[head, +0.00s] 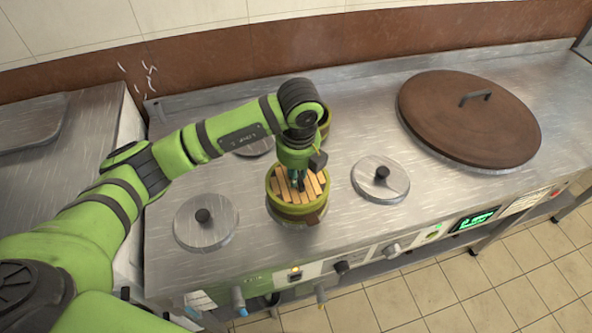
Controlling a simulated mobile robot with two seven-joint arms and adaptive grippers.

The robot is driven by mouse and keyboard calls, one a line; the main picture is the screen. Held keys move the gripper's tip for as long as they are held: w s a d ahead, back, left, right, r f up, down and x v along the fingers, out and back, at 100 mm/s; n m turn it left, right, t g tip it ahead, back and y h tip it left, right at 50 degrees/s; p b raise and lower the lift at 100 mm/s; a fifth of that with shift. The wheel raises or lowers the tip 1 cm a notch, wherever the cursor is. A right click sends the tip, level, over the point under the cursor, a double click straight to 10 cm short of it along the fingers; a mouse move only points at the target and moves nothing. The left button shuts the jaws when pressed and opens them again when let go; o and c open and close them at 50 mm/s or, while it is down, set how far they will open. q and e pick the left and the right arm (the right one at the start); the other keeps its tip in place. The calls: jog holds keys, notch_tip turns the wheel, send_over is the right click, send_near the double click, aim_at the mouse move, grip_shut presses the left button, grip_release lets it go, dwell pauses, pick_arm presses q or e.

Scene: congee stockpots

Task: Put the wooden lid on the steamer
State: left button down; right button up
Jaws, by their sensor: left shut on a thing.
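The steamer (291,217) is a round green container near the front middle of the steel counter. A slatted wooden lid (312,186) of pale strips lies within its green rim in this view; whether it rests fully on the steamer I cannot tell. My left gripper (297,184) points down at the middle of the slats and is shut on the lid, apparently at its centre. The fingertips are small and dark, and the grip itself is partly hidden. My right gripper is not in view.
Metal lids with black knobs lie to the left (205,222) and right (380,179) of the steamer. A large brown round lid (470,118) with a handle is at the back right. Another green container (326,121) stands partly hidden behind my arm. Control knobs (342,267) line the front edge.

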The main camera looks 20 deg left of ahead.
pick_arm(q)
jog(key=shift+f, duration=0.25)
jog(key=c, duration=1.4)
grip_release()
jog(key=shift+r, duration=0.15)
notch_tip(320, 180, up, 11)
jog(key=s+p, duration=0.1)
jog(key=p, duration=0.6)
jog(key=shift+d, duration=0.4)
jog(key=shift+f, duration=0.2)
